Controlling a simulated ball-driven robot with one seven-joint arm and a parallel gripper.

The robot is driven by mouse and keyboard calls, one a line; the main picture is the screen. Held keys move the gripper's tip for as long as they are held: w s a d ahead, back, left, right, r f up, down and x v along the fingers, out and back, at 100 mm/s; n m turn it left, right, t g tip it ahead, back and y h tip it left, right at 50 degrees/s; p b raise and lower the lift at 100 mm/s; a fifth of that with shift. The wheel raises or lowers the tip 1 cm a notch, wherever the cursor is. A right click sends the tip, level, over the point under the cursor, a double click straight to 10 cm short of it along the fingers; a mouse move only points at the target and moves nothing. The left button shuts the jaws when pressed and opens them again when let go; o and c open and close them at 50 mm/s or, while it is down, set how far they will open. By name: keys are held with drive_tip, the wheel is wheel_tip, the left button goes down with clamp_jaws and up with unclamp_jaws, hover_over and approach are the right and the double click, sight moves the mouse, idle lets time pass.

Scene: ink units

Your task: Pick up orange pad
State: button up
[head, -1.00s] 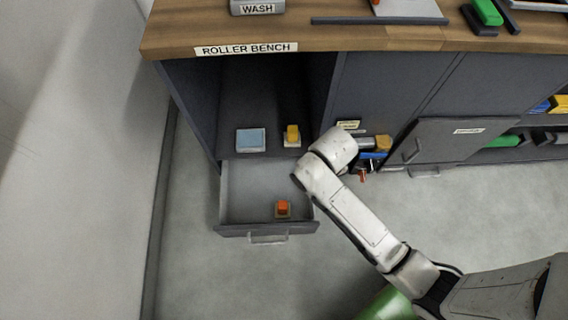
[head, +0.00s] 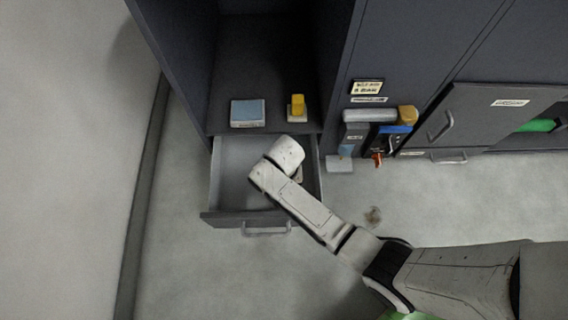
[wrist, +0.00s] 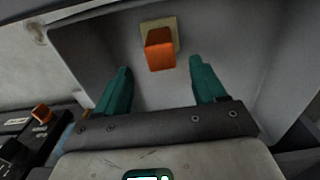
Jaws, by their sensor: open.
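The orange pad (wrist: 160,50), a small block on a pale yellowish base, sits inside the open drawer (wrist: 245,30). In the wrist view it is just beyond my gripper (wrist: 160,74), roughly centred between the two green fingertips and apart from them. My gripper is open and empty. In the head view my arm reaches over the drawer (head: 228,170) and hides the orange pad and my gripper.
A light blue pad (head: 247,112) and a yellow block (head: 297,104) on a pale base stand on the shelf behind the drawer. The drawer walls enclose the pad. Tools (head: 378,135) hang on the cabinet front at right.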

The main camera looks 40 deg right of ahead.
wheel_tip(320, 180, down, 8)
drive_tip(key=b, duration=0.5)
drive_tip(key=shift+a, duration=0.1)
drive_tip(key=c, duration=1.2)
drive_tip(key=shift+o, duration=0.2)
wheel_tip(320, 180, up, 10)
drive_tip(key=p, duration=0.6)
